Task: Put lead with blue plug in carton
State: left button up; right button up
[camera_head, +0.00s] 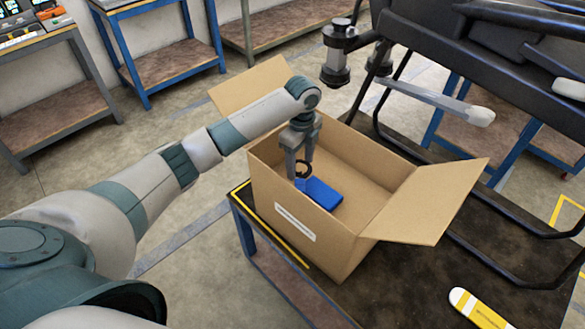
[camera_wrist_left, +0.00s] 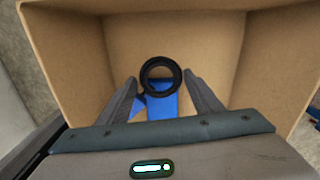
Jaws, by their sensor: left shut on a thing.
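The open carton (camera_head: 312,235) stands on the dark table, its flaps folded outward. My left gripper (camera_head: 300,172) reaches down into the carton from above and is shut on the lead with blue plug. The lead's black ring (camera_head: 303,169) shows at the fingers, and the blue plug (camera_head: 322,194) is below it, inside the carton walls. In the left wrist view, the black ring (camera_wrist_left: 161,75) sits between the fingers with blue (camera_wrist_left: 158,106) behind and below it. I cannot tell whether the blue part touches the carton floor. My right gripper is not in view.
A large dark drone (camera_head: 480,40) with landing legs stands on the table behind and right of the carton. A yellow and white object (camera_head: 478,308) lies at the table's front right. Workbenches (camera_head: 165,65) stand in the background.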

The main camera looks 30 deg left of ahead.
pick_arm(q)
jog(key=shift+a+f+p, duration=0.15)
jog(key=shift+a+f, duration=0.25)
jog(key=shift+a, duration=0.3)
jog(key=shift+a+f+p, duration=0.15)
jog(key=shift+a+f, duration=0.2)
jog(key=shift+a, duration=0.3)
jog(key=shift+f, duration=0.15)
jog(key=shift+s+f+p, duration=0.1)
jog(key=shift+f+p, duration=0.25)
jog(key=shift+f, duration=0.05)
notch_tip(320, 180, down, 3)
jog(key=shift+r+p, duration=0.15)
jog(key=shift+p, duration=0.35)
jog(key=shift+f, duration=0.25)
jog(key=o, duration=1.1)
